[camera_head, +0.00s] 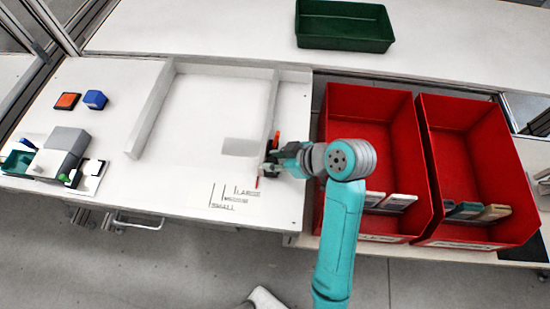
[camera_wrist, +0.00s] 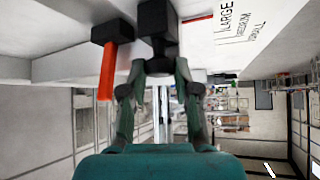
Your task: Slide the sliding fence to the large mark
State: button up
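The sliding fence (camera_head: 271,105) is the pale right-hand wall on the white board, with a dark fitting and red lever at its front end. In the wrist view the red lever (camera_wrist: 107,70) hangs from a black block left of a black handle (camera_wrist: 157,18). My gripper (camera_head: 272,165) is at the fence's front end. In the wrist view my gripper (camera_wrist: 158,62) has its fingers closed around the black handle; the contact is partly hidden. A thin red pointer (camera_head: 257,182) lies right of the large mark (camera_head: 235,190), apart from it. The LARGE lettering (camera_wrist: 226,20) also shows in the wrist view.
Medium and small marks (camera_head: 223,199) lie left of the large one. Red bins (camera_head: 369,105) adjoin on the right. A green tray (camera_head: 344,25) stands behind. Small blocks (camera_head: 95,99) sit left.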

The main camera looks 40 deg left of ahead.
grip_shut()
jog(key=shift+s+a, duration=0.5)
jog(key=shift+a, duration=0.3)
jog(key=shift+s+a, duration=0.45)
jog(key=shift+a, duration=0.3)
jog(key=shift+s+a, duration=0.5)
jog(key=shift+a, duration=0.3)
jog(key=o, duration=0.8)
grip_release()
jog(key=v, duration=1.2)
jog(key=shift+d+f, duration=0.1)
jog(key=shift+f, duration=0.05)
